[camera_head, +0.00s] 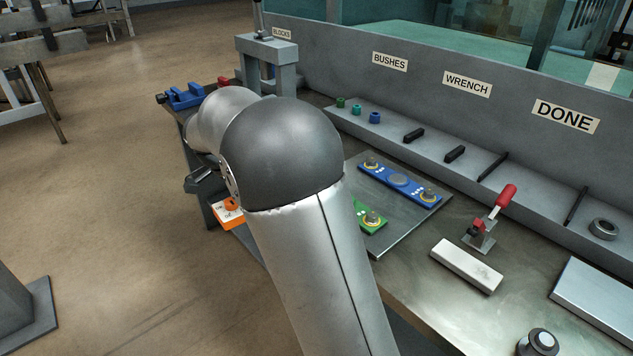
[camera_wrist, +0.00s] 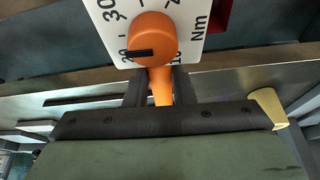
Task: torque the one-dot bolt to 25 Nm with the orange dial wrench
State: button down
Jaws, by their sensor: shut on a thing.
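The orange dial wrench (camera_wrist: 160,88) is between the fingers of my gripper (camera_wrist: 158,92), which is shut on its orange shaft. Its white dial face shows Nm numbers, and the black pointer on the orange knob points left, near the 20. In the head view the orange wrench body (camera_head: 228,217) hangs past the bench's left edge, beside my arm. A blue plate (camera_head: 398,180) with bolts and white dots and a green plate (camera_head: 372,217) with a visible bolt (camera_head: 372,218) lie on the bench. My arm hides part of the green plate. I cannot tell which bolt has one dot.
A red-handled clamp (camera_head: 490,225) and a pale block (camera_head: 466,266) stand right of the plates. A labelled back ledge (camera_head: 440,150) holds bushes, black pieces and a ring. A grey press-like frame (camera_head: 268,58) and blue vise (camera_head: 185,96) stand at the far end.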

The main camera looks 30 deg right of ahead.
jog(key=shift+w+m+g+p, duration=0.5)
jog(key=shift+w+m+p, duration=0.9)
jog(key=shift+w, duration=0.65)
dwell(0.5)
jog(key=shift+s+n+t+b, duration=0.4)
jog(key=shift+s+n+b, duration=0.9)
jog(key=shift+s+b, duration=0.45)
dwell(1.0)
jog(key=c, duration=2.1)
grip_release()
jog(key=shift+c, duration=0.2)
jog(key=o, duration=0.4)
grip_shut()
jog(key=shift+s+b, duration=0.3)
jog(key=shift+r, duration=0.6)
